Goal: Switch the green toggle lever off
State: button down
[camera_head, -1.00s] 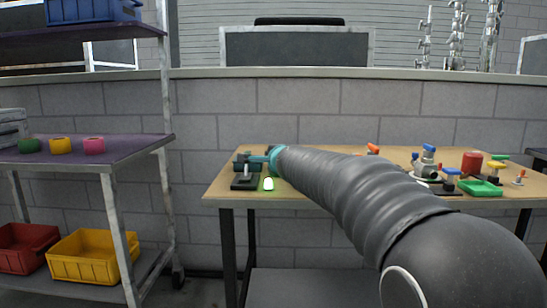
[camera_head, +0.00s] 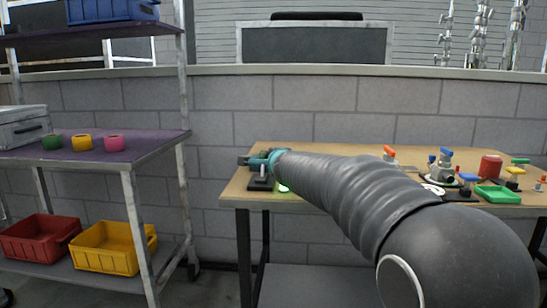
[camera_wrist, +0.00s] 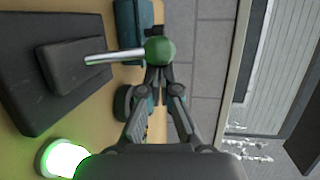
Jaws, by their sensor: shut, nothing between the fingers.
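The toggle lever is a silver rod (camera_wrist: 112,57) with a green ball knob (camera_wrist: 160,49) on its end, set in a dark base (camera_wrist: 40,65). In the wrist view the rod points right, and the knob sits just at the fingertips of my gripper (camera_wrist: 156,76). The fingers are closed together with nothing between them; I cannot tell whether they touch the knob. In the head view the base (camera_head: 260,184) is at the table's left end, with my gripper (camera_head: 244,160) just behind it. A lamp (camera_wrist: 62,159) beside the base glows green.
The wooden table (camera_head: 236,192) carries several other controls, a red cylinder (camera_head: 490,166) and a green tray (camera_head: 497,195) at right. My arm hides its middle. A shelf rack (camera_head: 150,152) with bins stands at left. A block wall is behind.

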jog(key=shift+s+b, duration=0.1)
jog(key=shift+b, duration=0.6)
jog(key=shift+s+r+t+b, duration=0.1)
jog(key=shift+s+t+b, duration=0.35)
jog(key=shift+b, duration=1.1)
jog(key=shift+s+b, duration=0.25)
jog(key=shift+b, duration=0.9)
jog(key=shift+s+r, duration=0.1)
jog(key=shift+s, duration=0.05)
jog(key=shift+s+a+r+n, duration=0.1)
jog(key=shift+s+n, duration=0.2)
jog(key=shift+s, duration=0.65)
jog(key=shift+s+a+f+b, duration=0.1)
jog(key=shift+s+f+b, duration=0.15)
jog(key=shift+s, duration=0.2)
jog(key=shift+s+f+b, duration=0.15)
jog(key=shift+s+b, duration=0.1)
jog(key=shift+s, duration=0.2)
jog(key=shift+s+f, duration=0.25)
jog(key=shift+s, duration=0.2)
